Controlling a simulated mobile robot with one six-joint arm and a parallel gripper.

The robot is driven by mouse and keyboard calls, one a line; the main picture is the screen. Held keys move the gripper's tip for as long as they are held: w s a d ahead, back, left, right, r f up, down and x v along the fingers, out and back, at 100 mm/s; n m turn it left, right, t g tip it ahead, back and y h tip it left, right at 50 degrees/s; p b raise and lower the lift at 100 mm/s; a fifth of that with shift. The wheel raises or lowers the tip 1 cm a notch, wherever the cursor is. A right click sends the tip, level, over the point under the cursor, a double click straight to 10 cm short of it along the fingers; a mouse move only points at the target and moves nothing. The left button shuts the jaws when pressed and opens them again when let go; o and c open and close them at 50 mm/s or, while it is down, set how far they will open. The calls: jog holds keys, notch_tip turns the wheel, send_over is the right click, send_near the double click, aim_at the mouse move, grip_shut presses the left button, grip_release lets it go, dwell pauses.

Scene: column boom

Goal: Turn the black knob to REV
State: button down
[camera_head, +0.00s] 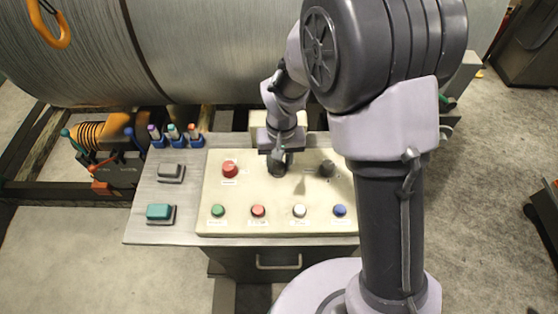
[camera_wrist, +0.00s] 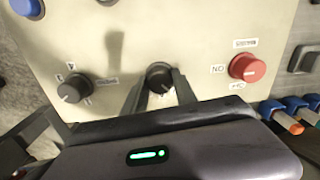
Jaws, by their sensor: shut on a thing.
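A round black knob (camera_wrist: 159,77) sits on the cream control panel (camera_head: 240,185), between my two fingers in the wrist view. My gripper (camera_head: 278,160) points down at the panel's upper middle and is shut on this knob; the fingers (camera_wrist: 160,84) stand on either side of it. A second dark knob (camera_head: 327,169) stands to the right on the panel; it also shows at the left of the wrist view (camera_wrist: 72,88), with small labels around it. The labels are too small to read surely, and those at the gripped knob are mostly hidden.
A red knob (camera_head: 230,169) is left of my gripper. Green (camera_head: 218,210), red (camera_head: 258,211), white (camera_head: 299,211) and blue (camera_head: 340,210) buttons line the panel's front. Several markers (camera_head: 173,133) stand behind left. A large grey roll (camera_head: 190,50) lies behind.

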aim_at(281, 164)
jog(key=shift+n, duration=0.5)
jog(key=c, duration=1)
grip_release()
notch_tip(281, 164, up, 18)
jog(key=p, duration=0.6)
jog(key=shift+d+f, duration=0.25)
jog(key=shift+d, duration=0.05)
jog(key=shift+w, duration=0.1)
jog(key=s+d+r+m+t+b, duration=0.1)
jog(key=s+d+m+t+b, duration=0.2)
jog(key=s, duration=0.5)
jog(key=s+d+r+m+t+y+b, duration=0.1)
jog(key=s+d+r+m+t+b, duration=0.1)
jog(key=s+b, duration=0.4)
jog(key=s+d+m, duration=0.1)
jog(key=s+d, duration=0.1)
jog(key=s, duration=0.1)
jog(key=shift+s+d+r+t+y, duration=0.2)
jog(key=shift+s+d+t+y, duration=0.1)
jog(key=shift+d+t, duration=0.1)
